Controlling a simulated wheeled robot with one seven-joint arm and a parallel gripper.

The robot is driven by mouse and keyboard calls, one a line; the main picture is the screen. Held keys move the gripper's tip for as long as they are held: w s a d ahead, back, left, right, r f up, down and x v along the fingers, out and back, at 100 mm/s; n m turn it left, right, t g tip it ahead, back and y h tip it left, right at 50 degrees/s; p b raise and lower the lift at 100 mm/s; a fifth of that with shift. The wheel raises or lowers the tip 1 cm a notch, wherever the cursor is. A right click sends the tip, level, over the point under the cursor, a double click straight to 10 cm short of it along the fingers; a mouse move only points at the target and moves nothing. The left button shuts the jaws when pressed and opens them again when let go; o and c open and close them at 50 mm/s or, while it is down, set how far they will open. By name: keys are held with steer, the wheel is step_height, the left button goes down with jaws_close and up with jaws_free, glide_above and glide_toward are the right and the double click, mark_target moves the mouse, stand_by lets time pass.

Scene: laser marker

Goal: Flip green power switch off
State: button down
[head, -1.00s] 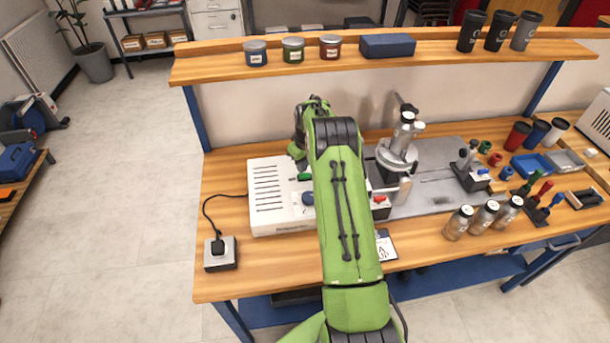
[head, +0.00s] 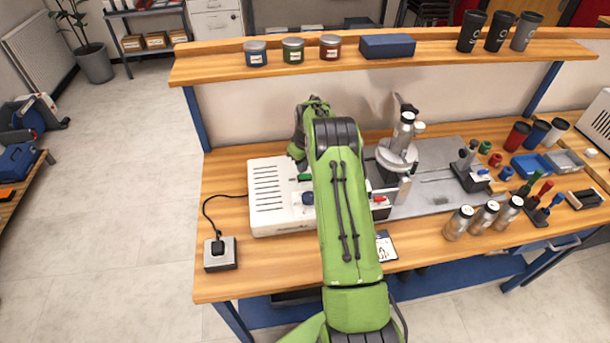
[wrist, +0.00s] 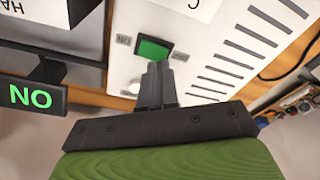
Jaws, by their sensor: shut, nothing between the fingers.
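Which way the switch is tipped is not clear.
A socket block (head: 220,254) with a black plug sits left of the box. Steel tumblers (head: 484,217) stand to the right.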

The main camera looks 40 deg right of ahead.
mark_target(303, 176)
steer(key=shift+f+b, duration=0.8)
steer(key=shift+f, duration=0.25)
stand_by(0.8)
step_height(303, 176, up, 7)
steer(key=p, duration=0.4)
stand_by(0.3)
